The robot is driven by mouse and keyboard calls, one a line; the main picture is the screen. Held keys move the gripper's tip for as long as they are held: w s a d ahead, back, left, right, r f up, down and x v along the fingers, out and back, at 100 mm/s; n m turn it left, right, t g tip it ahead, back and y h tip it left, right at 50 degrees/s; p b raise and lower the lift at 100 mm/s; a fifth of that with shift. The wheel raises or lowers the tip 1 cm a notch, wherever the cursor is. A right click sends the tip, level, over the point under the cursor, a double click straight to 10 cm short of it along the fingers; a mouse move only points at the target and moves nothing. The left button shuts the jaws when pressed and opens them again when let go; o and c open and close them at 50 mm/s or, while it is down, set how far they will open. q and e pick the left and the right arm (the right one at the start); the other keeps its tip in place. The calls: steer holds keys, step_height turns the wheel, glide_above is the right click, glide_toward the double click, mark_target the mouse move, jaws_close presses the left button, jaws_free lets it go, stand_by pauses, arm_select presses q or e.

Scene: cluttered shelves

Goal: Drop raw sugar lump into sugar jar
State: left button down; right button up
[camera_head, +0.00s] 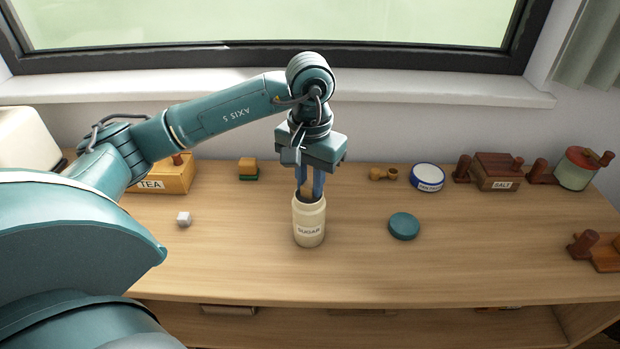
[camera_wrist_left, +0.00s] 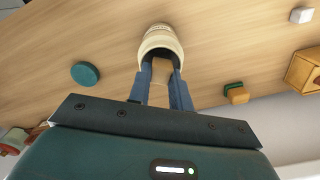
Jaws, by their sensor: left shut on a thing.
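The cream sugar jar (camera_head: 309,218), labelled SUGAR, stands upright and open on the wooden counter. My left gripper (camera_head: 311,190) points down at the jar's mouth, its blue fingers shut on a light brown raw sugar lump (camera_head: 306,189). In the left wrist view the lump (camera_wrist_left: 161,70) shows between the fingertips, in front of the opening of the jar (camera_wrist_left: 159,36). The fingers partly hide the lump, and I cannot tell how far it is inside the rim. My right gripper is not in view.
A teal round lid (camera_head: 404,226) lies right of the jar. A white cube (camera_head: 184,219) lies at left. Behind are the TEA box (camera_head: 165,178), a yellow and green block pair (camera_head: 248,169), a blue-rimmed round tin (camera_head: 428,177) and the SALT box (camera_head: 497,171). The counter's front is clear.

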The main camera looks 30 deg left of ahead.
arm_select(q)
steer(key=shift+r, duration=0.15)
steer(key=c, duration=1.2)
jaws_free()
steer(key=shift+r, duration=0.1)
steer(key=shift+r+p, duration=0.6)
steer(key=shift+r, duration=0.8)
steer(key=shift+r, duration=0.15)
step_height(320, 180, up, 6)
steer(key=p, duration=0.3)
steer(key=shift+p, duration=0.3)
